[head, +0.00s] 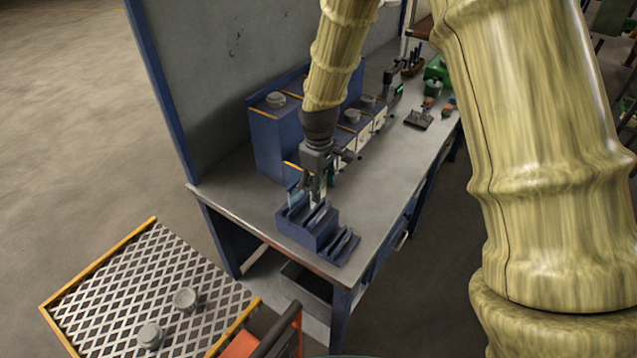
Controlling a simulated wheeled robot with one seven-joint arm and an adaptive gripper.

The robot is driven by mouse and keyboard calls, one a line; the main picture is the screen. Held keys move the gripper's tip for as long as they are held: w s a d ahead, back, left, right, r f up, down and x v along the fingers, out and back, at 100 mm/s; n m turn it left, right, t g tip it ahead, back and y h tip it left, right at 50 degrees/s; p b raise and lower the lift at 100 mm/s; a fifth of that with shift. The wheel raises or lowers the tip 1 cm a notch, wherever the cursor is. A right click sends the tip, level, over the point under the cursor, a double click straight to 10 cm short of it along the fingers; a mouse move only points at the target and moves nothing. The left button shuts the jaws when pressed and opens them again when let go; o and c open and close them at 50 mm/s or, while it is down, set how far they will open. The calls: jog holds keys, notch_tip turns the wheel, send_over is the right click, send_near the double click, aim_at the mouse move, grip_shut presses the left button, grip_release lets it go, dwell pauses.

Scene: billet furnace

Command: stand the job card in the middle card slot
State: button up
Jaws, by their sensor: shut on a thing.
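The blue stepped card holder (297,232) stands near the front corner of the grey workbench. Its slots run side by side, with darker upright pieces between them. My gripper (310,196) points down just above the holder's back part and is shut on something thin. A pale blue card (295,197) shows at the left of the fingers, upright, and seems to be the job card in my grip. The fingers hide part of it. I cannot tell whether its lower edge is inside a slot or above it.
A blue cabinet (275,140) with round grey pieces on top stands behind my gripper. A dark stand (418,120) and small coloured items lie farther along the workbench (385,170). A mesh-topped cart (110,290) with two round grey pieces is at the lower left.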

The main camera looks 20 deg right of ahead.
jog(key=shift+w+f, duration=0.25)
jog(key=shift+f, duration=0.5)
jog(key=shift+s+f+b, duration=0.25)
jog(key=shift+f+b, duration=0.15)
jog(key=shift+b, duration=0.25)
jog(key=shift+w+f, duration=0.2)
jog(key=shift+f, duration=0.4)
jog(key=shift+f+b, duration=0.65)
jog(key=shift+f, duration=0.55)
jog(key=o, duration=1.3)
